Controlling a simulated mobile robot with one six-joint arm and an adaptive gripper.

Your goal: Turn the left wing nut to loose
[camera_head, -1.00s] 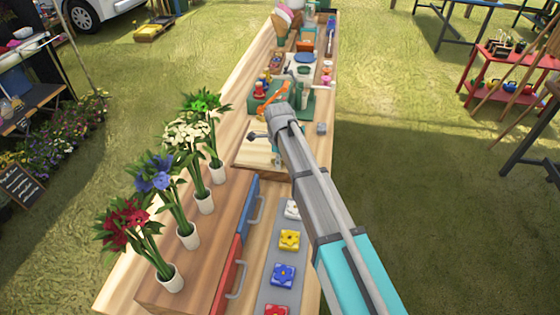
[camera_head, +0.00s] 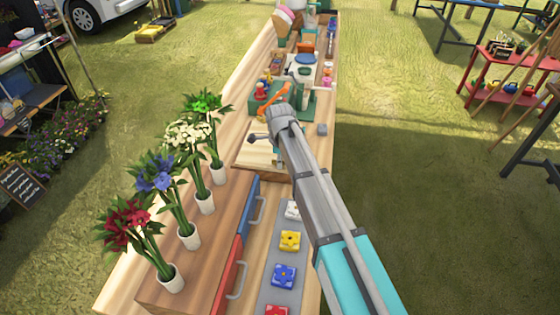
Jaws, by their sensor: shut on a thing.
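My gripper (camera_head: 278,150) is at the far end of my arm, low over a pale wooden board (camera_head: 250,158) on the long bench. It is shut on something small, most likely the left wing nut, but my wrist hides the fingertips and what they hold. A dark grey knob-like part (camera_head: 253,138) sticks out just left of my wrist above the board. I cannot tell whether it belongs to a wing nut. A small grey block (camera_head: 322,129) is on the bench to the right of my wrist.
Four white vases, one with red flowers (camera_head: 128,225), stand on a wooden cabinet at the left. Blue and red drawers with handles (camera_head: 237,282) face a grey strip with coloured flower tiles (camera_head: 289,241). A green stand (camera_head: 298,103) with an orange tool is beyond my wrist.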

